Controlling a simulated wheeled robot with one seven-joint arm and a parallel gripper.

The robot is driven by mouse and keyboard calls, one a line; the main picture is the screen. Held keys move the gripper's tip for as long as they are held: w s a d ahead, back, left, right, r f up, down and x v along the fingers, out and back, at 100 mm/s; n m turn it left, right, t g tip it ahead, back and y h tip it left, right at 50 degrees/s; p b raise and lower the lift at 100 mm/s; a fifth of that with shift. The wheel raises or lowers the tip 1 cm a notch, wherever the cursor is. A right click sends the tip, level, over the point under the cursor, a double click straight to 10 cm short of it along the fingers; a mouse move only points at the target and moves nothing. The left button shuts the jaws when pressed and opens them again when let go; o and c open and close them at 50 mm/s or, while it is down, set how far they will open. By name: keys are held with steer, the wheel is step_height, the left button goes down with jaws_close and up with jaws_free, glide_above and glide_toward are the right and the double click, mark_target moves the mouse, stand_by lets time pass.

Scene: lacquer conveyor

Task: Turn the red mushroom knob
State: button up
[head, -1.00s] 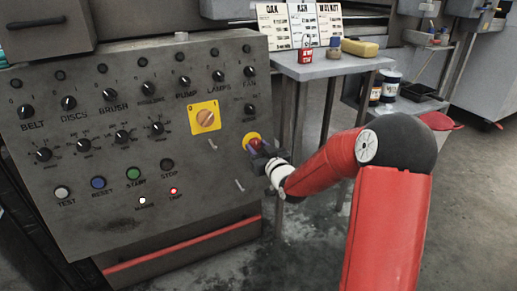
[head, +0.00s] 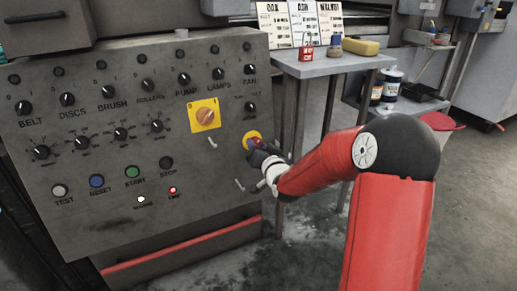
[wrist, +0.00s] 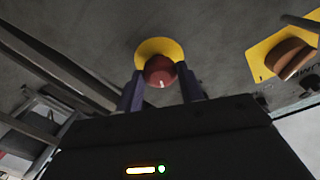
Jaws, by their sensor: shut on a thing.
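The red mushroom knob (wrist: 160,71) sits on a round yellow plate (wrist: 158,47) on the grey control panel. In the head view the knob shows only partly, because my gripper covers most of it; the yellow plate (head: 252,138) shows around it near the panel's right edge. My gripper (wrist: 160,88) has one dark finger on each side of the knob and is shut on it. In the head view my gripper (head: 259,150) reaches the knob from the lower right.
A yellow plate with an orange rotary switch (head: 205,115) is up and left of the knob. Several black knobs and push buttons fill the grey panel (head: 100,215). A side table (head: 330,66) with a red padlock (head: 306,50) and a yellow sponge (head: 361,46) stands right of the panel.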

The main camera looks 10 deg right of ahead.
steer(key=shift+m, duration=0.7)
steer(key=o, duration=1)
steer(key=shift+s+d+r, duration=0.1)
steer(key=shift+s+d, duration=0.05)
steer(key=shift+s, duration=1.15)
steer(key=shift+s+d+f, duration=0.1)
steer(key=shift+s+d, duration=0.1)
steer(key=shift+s, duration=1.05)
steer(key=shift+s+d+r, duration=0.1)
steer(key=shift+s+d, duration=0.05)
steer(key=shift+s, duration=1.15)
steer(key=shift+c, duration=0.2)
